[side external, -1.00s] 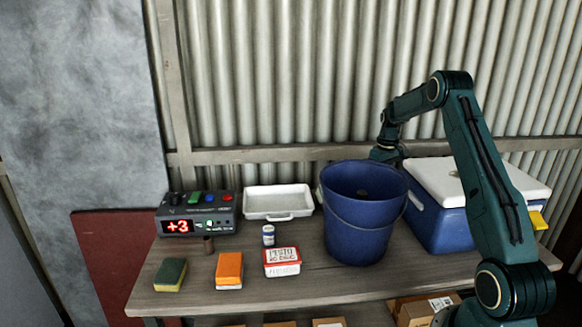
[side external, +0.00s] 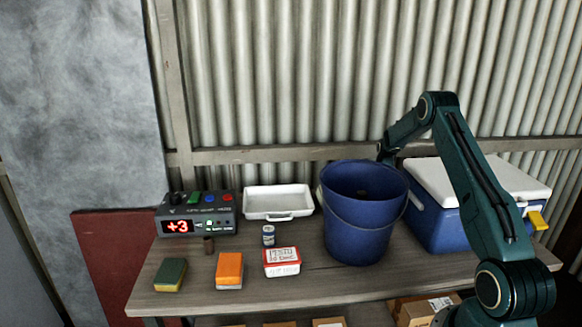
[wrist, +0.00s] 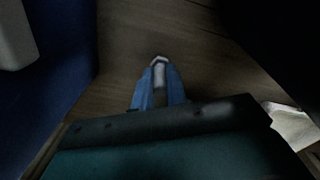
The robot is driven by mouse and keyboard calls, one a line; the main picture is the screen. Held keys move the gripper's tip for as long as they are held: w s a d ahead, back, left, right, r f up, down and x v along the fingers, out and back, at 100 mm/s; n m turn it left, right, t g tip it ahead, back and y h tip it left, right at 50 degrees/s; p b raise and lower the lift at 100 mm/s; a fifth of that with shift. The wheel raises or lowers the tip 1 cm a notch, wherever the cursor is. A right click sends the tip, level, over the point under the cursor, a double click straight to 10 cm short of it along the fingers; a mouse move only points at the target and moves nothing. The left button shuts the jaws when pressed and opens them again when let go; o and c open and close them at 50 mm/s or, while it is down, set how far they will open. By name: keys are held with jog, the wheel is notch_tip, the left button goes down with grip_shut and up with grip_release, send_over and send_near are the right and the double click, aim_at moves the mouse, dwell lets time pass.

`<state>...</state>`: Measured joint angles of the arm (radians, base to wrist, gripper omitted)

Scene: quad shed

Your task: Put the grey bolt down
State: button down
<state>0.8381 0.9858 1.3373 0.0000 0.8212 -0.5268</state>
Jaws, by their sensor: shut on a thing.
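The grey bolt (wrist: 159,62) is between the blue fingers of my gripper (wrist: 158,76) in the wrist view, with its pale end showing past the fingertips. My gripper is shut on it. The brown wooden tabletop (wrist: 125,48) lies beneath; the gap between bolt and wood is too dark to judge. In the side view, my gripper and the bolt are hidden behind the blue bucket (side external: 362,215) and the blue cooler (side external: 432,218).
A blue wall (wrist: 60,90) stands close on the left in the wrist view. In the side view, a white tray (side external: 278,216), an orange sponge (side external: 229,268), a green sponge (side external: 170,273), a red-and-white box (side external: 282,268) and a display unit (side external: 197,226) stand left of the bucket.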

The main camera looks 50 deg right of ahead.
jog(key=shift+f, duration=0.7)
jog(key=shift+f, duration=0.1)
jog(key=c, duration=1.4)
grip_release()
notch_tip(320, 180, up, 12)
jog(key=shift+r, duration=0.15)
